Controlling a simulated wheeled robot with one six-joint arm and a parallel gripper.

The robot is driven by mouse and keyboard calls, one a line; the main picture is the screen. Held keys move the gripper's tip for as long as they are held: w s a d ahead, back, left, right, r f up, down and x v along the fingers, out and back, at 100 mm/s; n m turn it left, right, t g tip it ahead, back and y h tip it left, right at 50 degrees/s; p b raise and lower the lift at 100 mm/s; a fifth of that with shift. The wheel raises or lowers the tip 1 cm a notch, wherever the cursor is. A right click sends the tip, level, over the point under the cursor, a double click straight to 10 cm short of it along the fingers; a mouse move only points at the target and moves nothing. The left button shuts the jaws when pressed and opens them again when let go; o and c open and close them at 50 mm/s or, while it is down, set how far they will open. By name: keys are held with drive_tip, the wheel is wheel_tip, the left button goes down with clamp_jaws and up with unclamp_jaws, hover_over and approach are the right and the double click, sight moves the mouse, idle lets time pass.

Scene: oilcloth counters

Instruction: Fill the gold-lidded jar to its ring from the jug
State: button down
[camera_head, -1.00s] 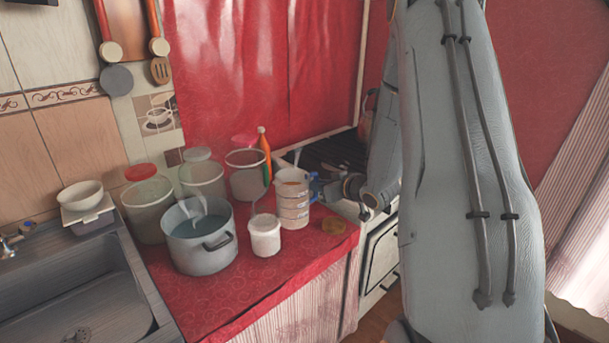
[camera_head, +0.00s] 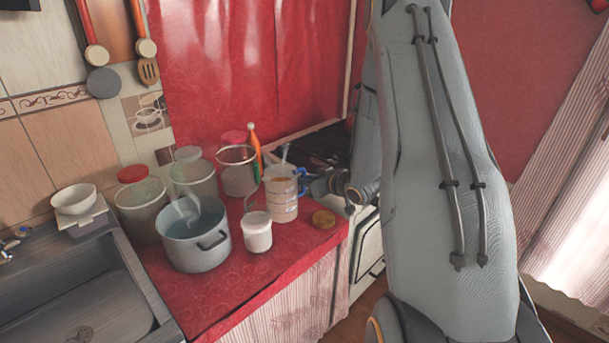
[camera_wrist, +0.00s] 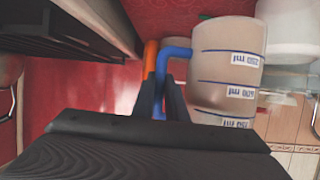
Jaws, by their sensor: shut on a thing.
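The jug (camera_head: 282,198) is a clear measuring jug with blue marks and a blue handle. It looks upright at the right of the red counter. My gripper (camera_head: 309,181) is shut on its handle from the right; the wrist view shows my dark fingers (camera_wrist: 164,100) at the blue handle (camera_wrist: 176,53) and the jug's marked wall (camera_wrist: 225,75). A gold lid (camera_head: 323,219) lies on the counter right of the jug. A small jar with white lower part (camera_head: 257,236) stands in front of the jug. I cannot tell whether the gold lid belongs to it.
A grey pot (camera_head: 196,248) with bluish liquid and a ladle stands left of the small jar. A sink (camera_head: 75,290) is left; a stove (camera_head: 315,143) is right.

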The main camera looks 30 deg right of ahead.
drive_tip(key=shift+w+a+r+n+h+b, duration=0.1)
drive_tip(key=shift+a+r+n+h+b, duration=0.1)
drive_tip(key=shift+n+h+b, duration=0.4)
drive_tip(key=shift+a+r+n+t+h+b, duration=0.15)
drive_tip(key=shift+r+n+t+h+b, duration=0.3)
drive_tip(key=shift+n+b, duration=0.75)
drive_tip(key=shift+r, duration=0.1)
drive_tip(key=shift+a+r+h+b, duration=0.15)
drive_tip(key=shift+r+h+b, duration=0.2)
drive_tip(key=shift+r, duration=0.25)
drive_tip(key=shift+s+a+r+n, duration=0.2)
drive_tip(key=shift+r+n, duration=0.2)
